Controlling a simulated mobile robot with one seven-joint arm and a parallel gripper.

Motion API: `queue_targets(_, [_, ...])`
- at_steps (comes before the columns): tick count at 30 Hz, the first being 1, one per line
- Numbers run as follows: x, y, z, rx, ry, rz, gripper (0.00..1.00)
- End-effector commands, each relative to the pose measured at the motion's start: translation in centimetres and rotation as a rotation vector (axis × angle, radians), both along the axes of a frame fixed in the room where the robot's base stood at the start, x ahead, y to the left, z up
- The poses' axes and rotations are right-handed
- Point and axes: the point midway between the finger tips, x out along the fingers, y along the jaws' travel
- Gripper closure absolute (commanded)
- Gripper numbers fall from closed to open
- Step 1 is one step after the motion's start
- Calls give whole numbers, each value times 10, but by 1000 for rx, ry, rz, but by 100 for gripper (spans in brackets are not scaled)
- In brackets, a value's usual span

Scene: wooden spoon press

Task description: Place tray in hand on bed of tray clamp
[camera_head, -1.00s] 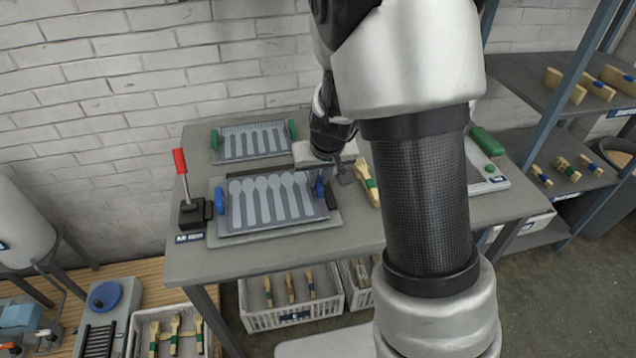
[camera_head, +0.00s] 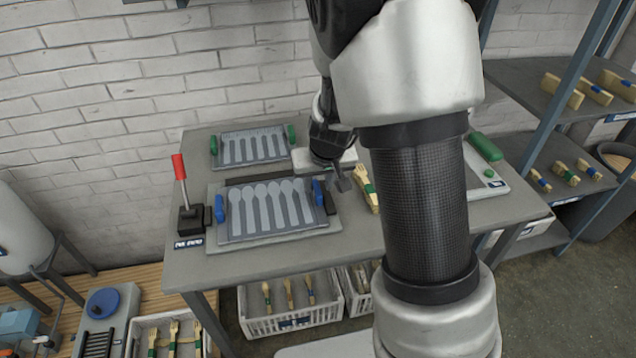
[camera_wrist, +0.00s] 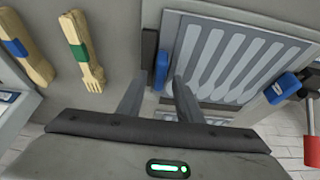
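The grey tray (camera_head: 232,229) with spoon-shaped slots and blue end handles lies flat on the bed (camera_head: 315,232) of the tray clamp. It also shows in the wrist view (camera_wrist: 262,92). The red-handled lever (camera_head: 179,166) stands upright on a black block at the bed's left. My gripper (camera_head: 343,184) is just right of the tray's right blue handle (camera_head: 317,191). In the wrist view my gripper (camera_wrist: 158,82) has its fingers apart, with that blue handle (camera_wrist: 163,69) just beyond and between the tips. I cannot tell whether the fingers touch it.
Another spoon-slotted tray with green handles (camera_head: 213,144) lies at the back of the table. Wooden cutlery bundles (camera_head: 366,190) lie right of the clamp. A panel with a green handle (camera_head: 486,147) is farther right. Crates (camera_head: 270,326) stand below, with shelves (camera_head: 535,84) at right.

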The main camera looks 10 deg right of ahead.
Motion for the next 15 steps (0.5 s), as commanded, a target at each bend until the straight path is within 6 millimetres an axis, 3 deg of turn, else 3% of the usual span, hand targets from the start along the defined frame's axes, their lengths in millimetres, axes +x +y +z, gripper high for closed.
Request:
queue_targets(9, [-25, 1, 66, 2, -4, 3, 68])
queue_targets(15, [-39, 0, 96, 1, -2, 2, 68])
